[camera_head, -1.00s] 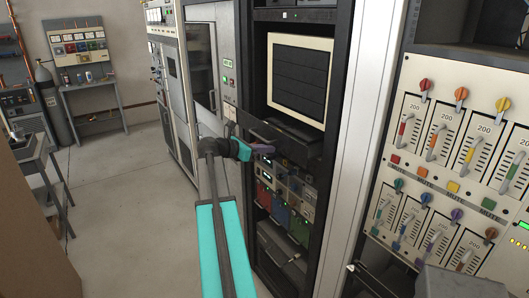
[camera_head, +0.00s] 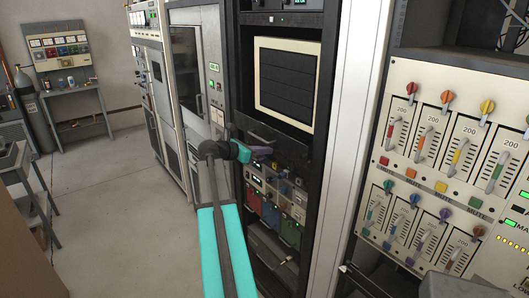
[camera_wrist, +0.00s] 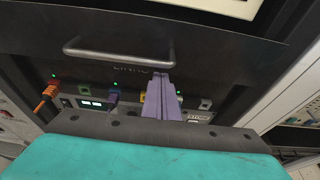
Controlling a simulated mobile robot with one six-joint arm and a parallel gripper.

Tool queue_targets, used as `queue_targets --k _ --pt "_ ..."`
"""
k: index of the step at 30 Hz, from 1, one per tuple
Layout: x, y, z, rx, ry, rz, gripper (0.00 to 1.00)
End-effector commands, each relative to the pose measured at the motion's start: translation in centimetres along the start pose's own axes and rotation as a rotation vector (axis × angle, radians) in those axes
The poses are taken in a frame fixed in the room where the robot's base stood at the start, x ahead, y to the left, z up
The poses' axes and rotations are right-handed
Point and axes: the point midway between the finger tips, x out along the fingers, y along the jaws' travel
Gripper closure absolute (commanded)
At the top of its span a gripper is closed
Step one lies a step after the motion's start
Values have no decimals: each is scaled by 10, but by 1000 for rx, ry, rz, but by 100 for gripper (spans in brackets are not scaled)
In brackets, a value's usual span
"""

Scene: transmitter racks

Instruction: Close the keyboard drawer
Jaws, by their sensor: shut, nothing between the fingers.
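The keyboard drawer (camera_head: 285,148) is a dark panel below the cream-framed screen in the middle rack. It looks flush or nearly flush with the rack, and no keyboard shows above its front. In the wrist view, the drawer's dark front (camera_wrist: 215,45) spans the upper part, with a metal bar handle (camera_wrist: 120,52) left of centre. My gripper (camera_head: 268,151) is at the drawer front, with its purple fingers shut and empty. In the wrist view, the fingertips (camera_wrist: 160,78) point at the panel near the handle's right end, just below the bar. I cannot tell whether they touch it.
Below the drawer are modules with coloured panels (camera_head: 270,212) and small knobs. The screen (camera_head: 286,82) is above. A fader panel (camera_head: 440,165) stands close on the right. The floor (camera_head: 120,210) on the left is open, with a small table (camera_head: 75,110) farther back.

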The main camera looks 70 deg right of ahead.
Motion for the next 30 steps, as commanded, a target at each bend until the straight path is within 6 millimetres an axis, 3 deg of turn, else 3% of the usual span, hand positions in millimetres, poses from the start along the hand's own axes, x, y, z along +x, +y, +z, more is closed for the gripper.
queue_targets --k 14,30 --pt "-42 -4 -12 2 -1 1 100" --pt "-116 -4 -12 2 -1 0 100"
